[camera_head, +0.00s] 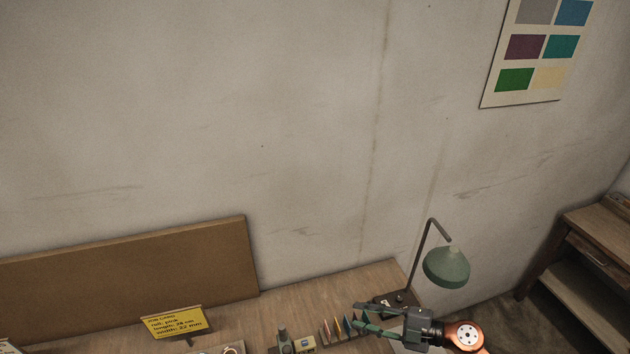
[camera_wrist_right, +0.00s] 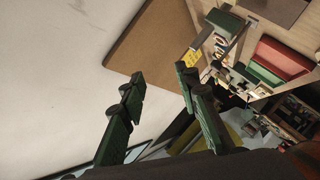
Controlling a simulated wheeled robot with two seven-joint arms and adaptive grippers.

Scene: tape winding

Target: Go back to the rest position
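My right gripper (camera_head: 357,316) reaches in from the right at the lower edge of the head view, over the back right part of the wooden table (camera_head: 290,290). Its two green fingers are apart with nothing between them. The right wrist view also shows the fingers (camera_wrist_right: 162,79) spread and empty, with the pale wall and brown board behind. My left gripper is in neither view.
A green lamp (camera_head: 446,267) stands close behind the right gripper. A row of small coloured pieces (camera_head: 335,328) is left of the fingers. A yellow job card (camera_head: 177,322) and a brown board (camera_head: 130,268) are farther left. A side bench (camera_head: 585,240) stands at right.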

